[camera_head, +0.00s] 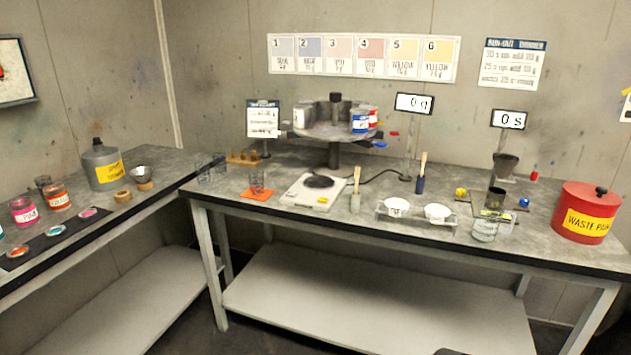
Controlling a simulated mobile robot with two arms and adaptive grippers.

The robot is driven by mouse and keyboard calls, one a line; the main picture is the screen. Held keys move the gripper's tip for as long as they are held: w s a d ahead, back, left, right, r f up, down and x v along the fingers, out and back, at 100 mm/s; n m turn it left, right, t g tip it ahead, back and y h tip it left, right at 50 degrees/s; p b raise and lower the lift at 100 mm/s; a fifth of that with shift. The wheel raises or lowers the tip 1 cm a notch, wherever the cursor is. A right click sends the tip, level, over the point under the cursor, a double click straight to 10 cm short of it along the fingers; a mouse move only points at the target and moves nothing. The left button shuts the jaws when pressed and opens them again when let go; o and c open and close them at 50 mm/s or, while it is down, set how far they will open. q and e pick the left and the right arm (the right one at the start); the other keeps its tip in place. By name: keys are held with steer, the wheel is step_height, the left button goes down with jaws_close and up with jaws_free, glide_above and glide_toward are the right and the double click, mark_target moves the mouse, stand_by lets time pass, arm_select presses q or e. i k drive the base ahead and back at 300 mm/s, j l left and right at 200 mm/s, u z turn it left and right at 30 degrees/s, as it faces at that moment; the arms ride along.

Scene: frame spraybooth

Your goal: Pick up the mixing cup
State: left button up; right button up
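A clear cup (257,182) stands upright on an orange mat (266,196) at the left part of the main table (300,160). More clear cups (206,168) stand behind it to the left, close together. Another clear cup or beaker (485,229) stands at the front right, under the funnel stand. I cannot tell from labels which of these is the mixing cup. A scale (317,190) with a dark round plate is just right of the orange mat, and its plate is empty.
A carousel (335,130) holds cans behind the scale. Brushes (355,190), white bowls (396,206), a funnel (504,165) and a red waste can (586,212) stand rightward. A grey can (101,165) and paint jars (56,195) are on the left table. Displays read 0 g and 0 s.

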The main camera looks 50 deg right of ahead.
mark_target(255, 175)
steer(key=z, duration=1.35)
steer(key=i+l, duration=0.15)
steer(key=i, duration=0.15)
